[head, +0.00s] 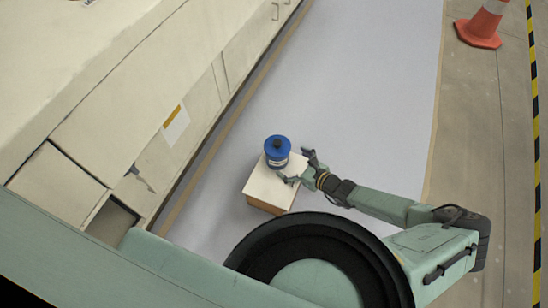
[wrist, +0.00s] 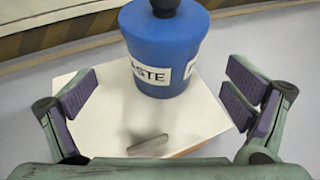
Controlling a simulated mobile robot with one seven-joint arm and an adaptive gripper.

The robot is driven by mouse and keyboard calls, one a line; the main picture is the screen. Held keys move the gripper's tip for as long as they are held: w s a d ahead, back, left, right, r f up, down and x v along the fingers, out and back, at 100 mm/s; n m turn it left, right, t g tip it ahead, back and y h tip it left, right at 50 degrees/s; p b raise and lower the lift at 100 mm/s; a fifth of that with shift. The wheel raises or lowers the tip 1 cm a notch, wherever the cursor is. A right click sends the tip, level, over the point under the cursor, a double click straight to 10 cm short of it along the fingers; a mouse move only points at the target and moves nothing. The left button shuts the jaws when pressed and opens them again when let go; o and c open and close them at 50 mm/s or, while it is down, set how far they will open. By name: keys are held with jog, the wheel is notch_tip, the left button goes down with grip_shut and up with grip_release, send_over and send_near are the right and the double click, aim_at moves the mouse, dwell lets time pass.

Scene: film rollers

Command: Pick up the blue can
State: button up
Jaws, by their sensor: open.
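The blue can (head: 277,150) stands upright on a small wooden box with a pale top (head: 265,188) in the head view. It has a dark knob on top and a white label. In the wrist view the blue can (wrist: 165,50) is ahead, between the lines of my two fingers, with label letters reading "STE". My gripper (head: 299,168) is open at the can's right side in the head view. In the wrist view my gripper (wrist: 163,98) has its purple pads wide apart, one on either side of the can, with nothing held.
A small grey object (wrist: 148,145) lies on the box top near my gripper. A long cream cabinet or machine (head: 120,100) runs along the left. An orange cone (head: 482,25) stands far right near a yellow-black striped edge. The pale floor (head: 345,80) beyond the box is clear.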

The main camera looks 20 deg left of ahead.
aim_at(285, 159)
jog(key=b+x, duration=0.2)
jog(key=x, duration=0.2)
jog(key=shift+w, duration=0.1)
jog(key=x, duration=0.4)
jog(key=shift+w+a+r, duration=0.2)
jog(key=shift+w, duration=0.05)
jog(key=shift+c, duration=0.5)
jog(key=c, duration=1.3)
jog(key=shift+o, duration=0.2)
jog(key=shift+r, duration=0.1)
